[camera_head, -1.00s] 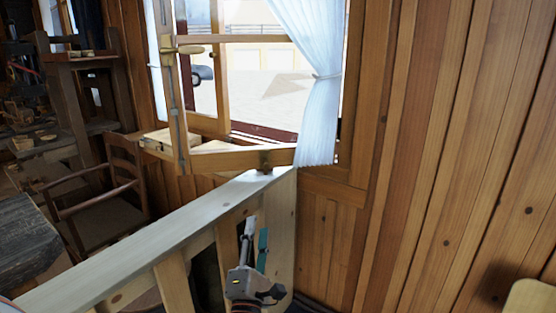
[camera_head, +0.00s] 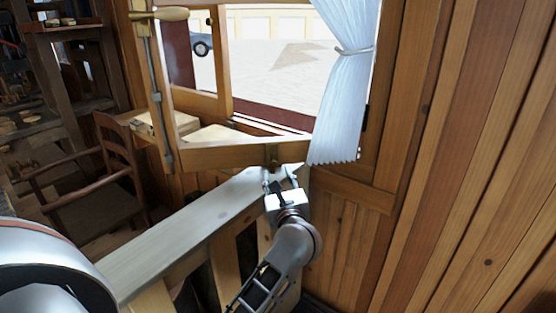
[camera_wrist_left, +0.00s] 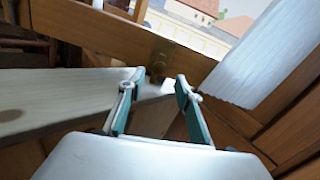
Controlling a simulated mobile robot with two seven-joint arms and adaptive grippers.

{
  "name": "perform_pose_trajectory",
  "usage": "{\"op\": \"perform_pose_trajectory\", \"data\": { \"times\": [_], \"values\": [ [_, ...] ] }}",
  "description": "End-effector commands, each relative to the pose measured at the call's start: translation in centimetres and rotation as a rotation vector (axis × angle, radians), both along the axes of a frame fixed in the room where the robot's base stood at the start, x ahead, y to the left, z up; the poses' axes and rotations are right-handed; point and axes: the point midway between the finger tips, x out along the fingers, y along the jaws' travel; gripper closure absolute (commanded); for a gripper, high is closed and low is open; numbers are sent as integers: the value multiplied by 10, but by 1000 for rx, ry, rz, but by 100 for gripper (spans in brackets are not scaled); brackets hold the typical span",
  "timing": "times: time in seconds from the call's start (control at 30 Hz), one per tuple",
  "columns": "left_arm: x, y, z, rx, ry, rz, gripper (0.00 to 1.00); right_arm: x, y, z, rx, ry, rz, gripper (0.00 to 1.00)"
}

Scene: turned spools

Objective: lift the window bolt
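The window bolt (camera_head: 273,156) appears as a small dark brass fitting on the bottom rail of the open wooden window sash (camera_head: 220,155). It also shows in the left wrist view (camera_wrist_left: 158,58), ahead of the fingers. My left gripper (camera_head: 280,173) is just below and in front of the bolt, above the end of the pale beam. In the left wrist view its two teal-padded fingers (camera_wrist_left: 157,84) are apart, with nothing gripped between them. The bolt appears between and beyond the fingertips; I cannot tell whether they touch it. My right gripper is not in view.
The pale beam (camera_head: 185,222) runs diagonally below the sash. A white curtain (camera_head: 345,85) hangs close on the right, beside the plank wall (camera_head: 450,190). A wooden chair (camera_head: 110,180) stands at the left. A brass handle (camera_head: 160,14) sits on the sash's upright.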

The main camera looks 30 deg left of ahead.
Motion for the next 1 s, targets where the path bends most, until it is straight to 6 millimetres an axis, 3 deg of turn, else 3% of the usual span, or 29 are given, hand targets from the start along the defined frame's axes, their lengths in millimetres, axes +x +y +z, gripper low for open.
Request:
{"op": "perform_pose_trajectory", "data": {
  "times": [0.5,0.9,1.0],
  "values": [
    [50,45,1,4,0,1,66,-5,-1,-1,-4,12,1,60],
    [56,50,1,4,0,1,66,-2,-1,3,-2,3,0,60],
    [56,51,1,4,0,1,91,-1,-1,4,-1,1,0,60]
  ]
}}
